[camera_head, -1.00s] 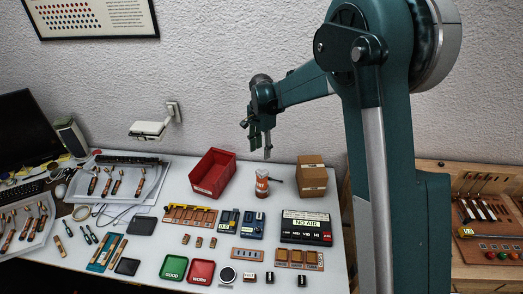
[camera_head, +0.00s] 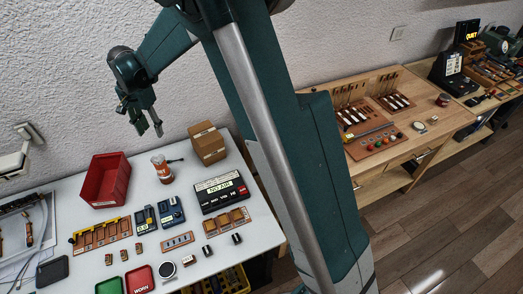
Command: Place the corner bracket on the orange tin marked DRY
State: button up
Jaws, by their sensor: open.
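My gripper (camera_head: 150,128) hangs with its fingers apart and empty, in the air above the back of the white table. A small orange-and-white container (camera_head: 163,170) stands below it on the table, apart from the fingers; its lettering is too small to read. Another small reddish container with a pale label (camera_head: 443,100) stands on the wooden bench at the right. I cannot tell which, if either, is the orange tin marked DRY. I cannot pick out the corner bracket among the small parts.
A red bin (camera_head: 106,181) and a cardboard box (camera_head: 207,143) flank the orange-and-white container. A black NO AIR box (camera_head: 222,192) and several small part trays lie in front. My arm crosses the middle of the view. The wooden bench (camera_head: 405,150) has tool racks.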

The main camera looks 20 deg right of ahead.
jog(key=s+d+r+n+t, duration=0.3)
jog(key=s+d+r+n, duration=0.1)
jog(key=s+d+r, duration=1.3)
jog(key=s+d+f+n+t, duration=0.1)
jog(key=s+d+n, duration=0.1)
jog(key=s+d, duration=0.4)
jog(key=s+d+f+n+t, duration=0.1)
jog(key=s+d, duration=0.5)
jog(key=s, duration=1.1)
jog(key=shift+f+n+t, duration=0.4)
jog(key=shift+n+t, duration=0.3)
jog(key=shift+t, duration=0.1)
jog(key=shift+s+d+f, duration=0.1)
